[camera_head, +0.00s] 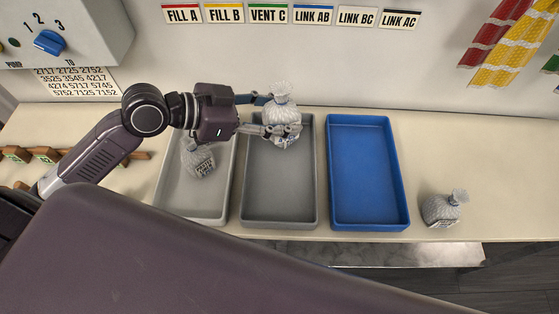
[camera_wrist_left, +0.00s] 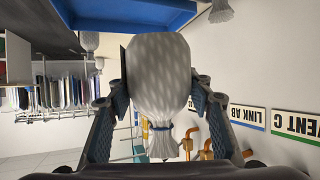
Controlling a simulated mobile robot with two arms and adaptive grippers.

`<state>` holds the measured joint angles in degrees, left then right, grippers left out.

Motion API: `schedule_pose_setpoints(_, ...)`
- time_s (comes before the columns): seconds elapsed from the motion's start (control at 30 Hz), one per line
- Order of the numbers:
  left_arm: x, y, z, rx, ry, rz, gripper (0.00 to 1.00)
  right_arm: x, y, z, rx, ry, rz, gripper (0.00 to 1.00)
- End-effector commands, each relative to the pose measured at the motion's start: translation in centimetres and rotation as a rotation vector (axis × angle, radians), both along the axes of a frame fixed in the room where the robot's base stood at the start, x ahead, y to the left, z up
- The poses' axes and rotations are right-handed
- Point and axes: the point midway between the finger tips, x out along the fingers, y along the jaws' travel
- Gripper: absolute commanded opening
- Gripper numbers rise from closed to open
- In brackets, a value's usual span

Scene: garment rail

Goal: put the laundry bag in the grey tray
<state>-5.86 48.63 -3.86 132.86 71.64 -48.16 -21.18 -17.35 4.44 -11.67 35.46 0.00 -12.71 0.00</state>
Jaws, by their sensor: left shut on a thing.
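My left gripper (camera_head: 279,115) is shut on a whitish, tied-neck laundry bag (camera_head: 284,104), held upright over the far end of the middle, darker grey tray (camera_head: 279,190). In the left wrist view, the bag (camera_wrist_left: 158,85) fills the space between the two fingers, with its gathered neck pointing down in the picture. The gap between the bag and the tray floor cannot be judged. A second bag (camera_head: 198,160) sits in the pale grey-white tray (camera_head: 195,207) at left, partly hidden by my left gripper. My right gripper is not in view.
A blue tray (camera_head: 368,175) stands empty to the right. A third bag (camera_head: 441,208) is on the table (camera_head: 480,150) beyond it. Labels such as LINK AB (camera_head: 313,15) line the back wall. A control box (camera_head: 65,35) is at upper left. The darker grey tray's near part is bare.

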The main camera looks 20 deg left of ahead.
Motion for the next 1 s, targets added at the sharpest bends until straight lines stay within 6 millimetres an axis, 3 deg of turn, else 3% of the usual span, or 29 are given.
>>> schedule_pose_setpoints(0.1,-0.1,0.0,-3.4,-0.007,0.009,0.003,0.17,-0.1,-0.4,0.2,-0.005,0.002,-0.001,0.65)
schedule_pose_setpoints(0.4,-0.1,0.0,-10.9,-0.004,0.005,0.003,0.17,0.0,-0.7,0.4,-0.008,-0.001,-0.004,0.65)
schedule_pose_setpoints(0.9,0.0,0.0,-16.8,-0.002,0.003,0.002,0.17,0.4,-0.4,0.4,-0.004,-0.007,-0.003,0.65)
schedule_pose_setpoints(1.0,0.0,0.0,-17.2,-0.002,-0.001,0.000,0.17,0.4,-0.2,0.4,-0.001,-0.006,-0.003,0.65)
